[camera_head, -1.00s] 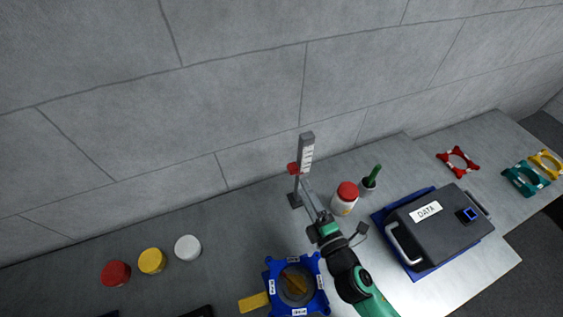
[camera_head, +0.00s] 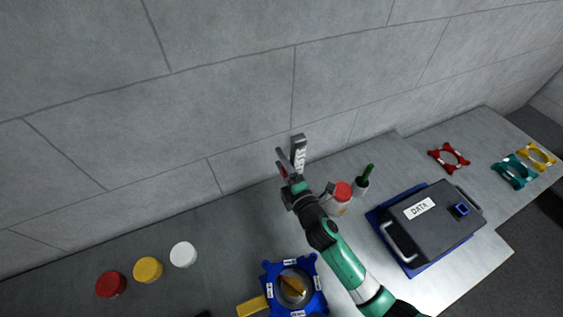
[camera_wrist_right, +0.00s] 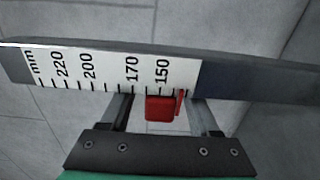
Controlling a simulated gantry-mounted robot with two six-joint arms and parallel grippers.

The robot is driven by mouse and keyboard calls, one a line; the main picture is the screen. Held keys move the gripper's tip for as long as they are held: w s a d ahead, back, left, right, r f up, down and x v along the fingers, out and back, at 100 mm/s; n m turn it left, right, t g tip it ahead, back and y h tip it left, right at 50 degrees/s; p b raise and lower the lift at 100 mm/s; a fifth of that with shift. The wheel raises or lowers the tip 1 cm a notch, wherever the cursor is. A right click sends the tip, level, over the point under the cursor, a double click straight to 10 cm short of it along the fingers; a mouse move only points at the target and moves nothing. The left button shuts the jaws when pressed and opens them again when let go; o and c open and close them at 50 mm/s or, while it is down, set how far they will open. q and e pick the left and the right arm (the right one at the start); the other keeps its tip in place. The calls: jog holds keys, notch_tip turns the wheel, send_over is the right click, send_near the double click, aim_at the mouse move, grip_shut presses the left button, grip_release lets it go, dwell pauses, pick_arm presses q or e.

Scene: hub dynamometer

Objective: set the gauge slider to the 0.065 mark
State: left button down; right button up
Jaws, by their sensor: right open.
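The gauge (camera_head: 299,153) is an upright grey post with a white scale, standing near the wall. Its red slider (camera_head: 283,171) shows beside my right gripper (camera_head: 284,167). In the right wrist view the scale (camera_wrist_right: 95,71) carries millimetre labels, with 150 nearest the slider. The red slider (camera_wrist_right: 160,107) is a block with a thin pointer at the scale's edge, just past the 150 label on the end away from 220. My right gripper (camera_wrist_right: 162,112) is open, one finger on each side of the slider, with visible gaps. The gauge's base is hidden behind my arm.
A red-lidded white jar (camera_head: 341,196) and a green-handled tool in a cup (camera_head: 364,181) stand close right of my arm. A dark DATA case (camera_head: 425,235) lies further right. A blue hub fixture (camera_head: 272,273) is in front. The wall is close behind.

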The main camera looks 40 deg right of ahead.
grip_shut()
dwell(1.4)
